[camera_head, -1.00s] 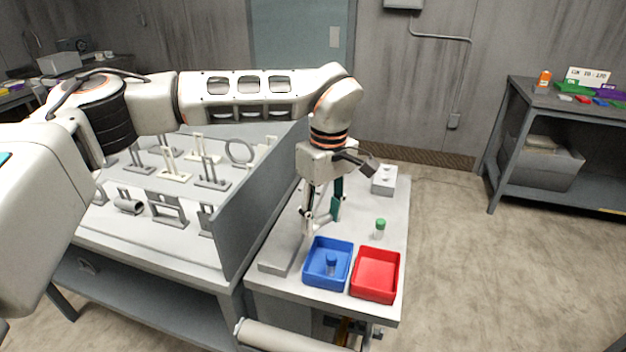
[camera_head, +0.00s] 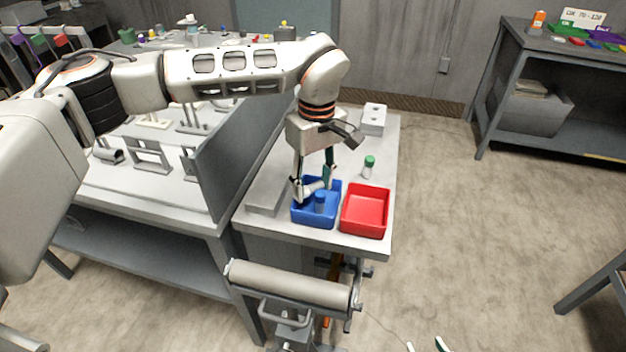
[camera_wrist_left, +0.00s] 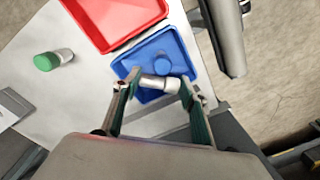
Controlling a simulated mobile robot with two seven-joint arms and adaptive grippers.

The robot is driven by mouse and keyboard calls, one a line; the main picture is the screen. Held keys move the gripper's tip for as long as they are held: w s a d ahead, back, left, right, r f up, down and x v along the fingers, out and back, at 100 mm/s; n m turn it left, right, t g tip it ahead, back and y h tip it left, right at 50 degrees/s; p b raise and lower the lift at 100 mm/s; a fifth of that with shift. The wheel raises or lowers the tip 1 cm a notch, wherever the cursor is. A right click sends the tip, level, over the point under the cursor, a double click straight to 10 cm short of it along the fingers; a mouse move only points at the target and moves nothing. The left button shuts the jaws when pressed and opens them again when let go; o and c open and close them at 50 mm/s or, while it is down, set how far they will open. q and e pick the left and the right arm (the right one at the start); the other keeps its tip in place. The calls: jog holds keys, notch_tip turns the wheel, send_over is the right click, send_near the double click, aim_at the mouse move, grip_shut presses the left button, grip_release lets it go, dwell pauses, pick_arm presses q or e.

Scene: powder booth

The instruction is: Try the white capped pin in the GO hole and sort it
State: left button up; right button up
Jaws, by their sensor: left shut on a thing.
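My left gripper (camera_head: 314,188) is shut on the white capped pin (camera_wrist_left: 158,82), which lies crosswise between the fingers. In the left wrist view the gripper (camera_wrist_left: 160,88) and pin are over the blue tray (camera_wrist_left: 178,45). A blue capped pin (camera_head: 320,201) stands in that tray, also visible in the left wrist view (camera_wrist_left: 162,63). A pale block with holes (camera_head: 374,118) stands at the bench's back. My right gripper (camera_head: 425,346) shows only its separated fingertips at the bottom edge.
A grey panel (camera_head: 222,165) rises left of the bench, beside a long grey block (camera_head: 265,193). A roller (camera_head: 290,284) is in front of the bench. The bench surface around the green capped pin is mostly clear.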

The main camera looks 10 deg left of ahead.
aim_at(315, 188)
pick_arm(q)
jog(key=o, duration=1.3)
jog(key=r, duration=1.2)
jog(key=shift+w+d, duration=0.15)
jog(key=shift+d, duration=0.05)
